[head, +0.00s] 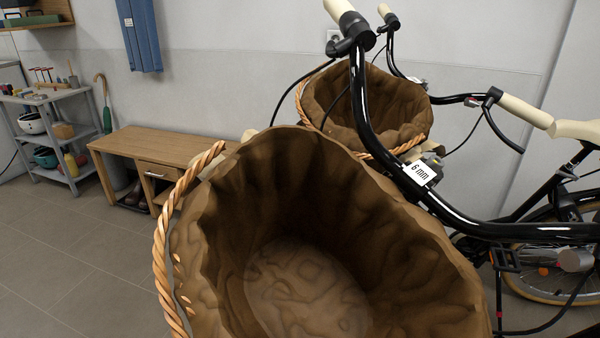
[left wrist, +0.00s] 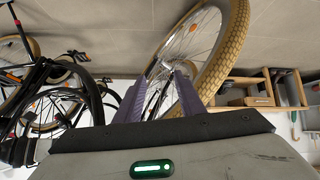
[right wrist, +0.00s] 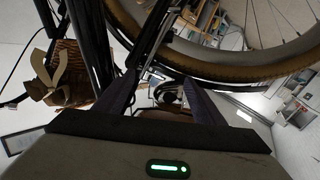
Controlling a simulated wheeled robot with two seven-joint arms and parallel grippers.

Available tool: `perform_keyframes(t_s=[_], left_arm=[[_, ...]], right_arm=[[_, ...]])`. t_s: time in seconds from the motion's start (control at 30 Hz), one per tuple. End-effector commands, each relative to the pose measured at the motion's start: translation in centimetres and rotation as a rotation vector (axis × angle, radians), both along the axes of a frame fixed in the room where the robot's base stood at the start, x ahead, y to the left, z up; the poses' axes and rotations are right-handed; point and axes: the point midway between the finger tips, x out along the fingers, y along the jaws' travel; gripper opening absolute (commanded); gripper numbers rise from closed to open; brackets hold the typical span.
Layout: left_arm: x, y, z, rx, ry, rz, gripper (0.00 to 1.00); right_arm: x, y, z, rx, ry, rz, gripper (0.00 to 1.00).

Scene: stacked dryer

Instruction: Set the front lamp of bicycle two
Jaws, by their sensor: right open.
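Two black bicycles stand one behind the other in the head view. The near one has a large brown-lined wicker basket (head: 310,290), and its black handlebar (head: 520,232) carries a "6 mm" tag (head: 420,172). The far one has a similar basket (head: 375,95). I cannot tell which is bicycle two, and I cannot make out a front lamp for certain. My grippers are outside the head view. My left gripper (left wrist: 163,78) is open and empty before a front wheel (left wrist: 225,50). My right gripper (right wrist: 160,78) is open below a tyre (right wrist: 200,68); a small dark round thing (right wrist: 168,95) shows between its fingers.
A wooden bench (head: 155,145) stands at the wall, beside a grey shelf (head: 60,140) with helmets and tools. A blue panel (head: 139,35) hangs on the wall. The floor (head: 60,260) at left is clear. Black bicycle tubes (right wrist: 90,45) are close to my right gripper.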

Motion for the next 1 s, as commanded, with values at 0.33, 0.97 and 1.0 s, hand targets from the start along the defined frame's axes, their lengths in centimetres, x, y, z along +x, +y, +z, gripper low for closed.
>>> perform_keyframes(t_s=[0.33,0.97,1.0], left_arm=[[0.0,0.0,0.0,0.000,-0.001,-0.001,0.36],[0.0,0.0,0.0,0.001,0.000,-0.001,0.36],[0.0,0.0,0.0,0.001,0.000,-0.001,0.36]], right_arm=[[-5.1,-5.9,-5.5,-0.146,0.607,-0.292,0.63],[-19.6,-10.9,-7.0,-0.264,1.210,-0.431,0.63],[-20.4,-11.0,-6.9,-0.270,1.237,-0.434,0.63]])
